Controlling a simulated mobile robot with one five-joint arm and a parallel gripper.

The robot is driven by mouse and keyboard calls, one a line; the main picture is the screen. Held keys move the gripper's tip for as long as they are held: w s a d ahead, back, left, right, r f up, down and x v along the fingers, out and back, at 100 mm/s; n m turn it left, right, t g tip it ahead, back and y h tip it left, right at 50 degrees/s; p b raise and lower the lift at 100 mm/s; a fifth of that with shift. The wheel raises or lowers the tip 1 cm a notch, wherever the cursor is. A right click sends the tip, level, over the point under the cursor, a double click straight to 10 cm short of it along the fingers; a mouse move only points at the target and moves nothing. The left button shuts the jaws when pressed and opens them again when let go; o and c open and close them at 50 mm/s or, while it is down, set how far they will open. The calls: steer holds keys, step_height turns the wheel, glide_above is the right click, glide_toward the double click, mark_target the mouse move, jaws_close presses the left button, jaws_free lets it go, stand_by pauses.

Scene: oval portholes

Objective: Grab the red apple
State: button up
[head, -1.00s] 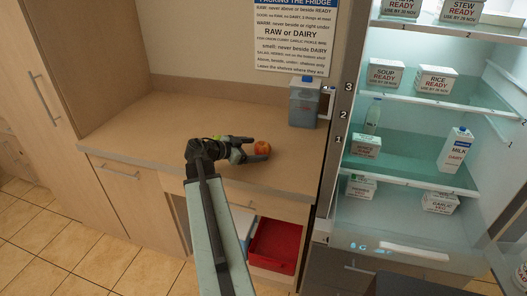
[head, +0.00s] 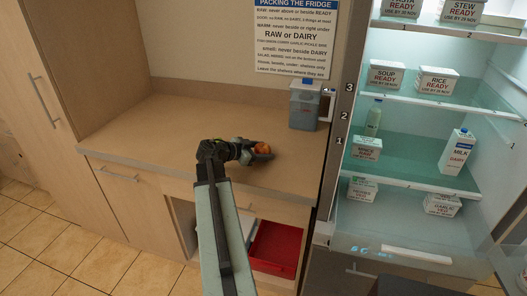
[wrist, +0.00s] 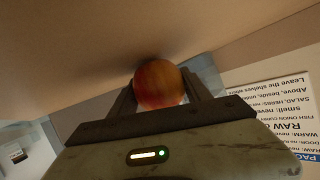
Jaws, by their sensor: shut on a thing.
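The red apple (head: 263,148) is round, red-orange, and sits at the wooden counter (head: 180,118) near its front right part. My gripper (head: 257,150) is around the apple and shut on it. In the wrist view the apple (wrist: 159,84) lies between the two dark fingers of my gripper (wrist: 160,92), with a finger on either side. The fingers hide part of the apple in the head view. I cannot tell whether the apple still touches the counter.
A blue-grey jug (head: 304,106) stands behind the apple, near the fridge. The open fridge (head: 420,150) on the right holds labelled boxes, a bottle and a milk carton (head: 457,150). A red bin (head: 276,250) sits below the counter. The counter's left side is clear.

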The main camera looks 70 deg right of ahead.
mark_target(263, 145)
step_height(263, 145, up, 10)
steer(key=p, duration=0.9)
steer(key=shift+p, duration=0.35)
steer(key=shift+f, duration=0.1)
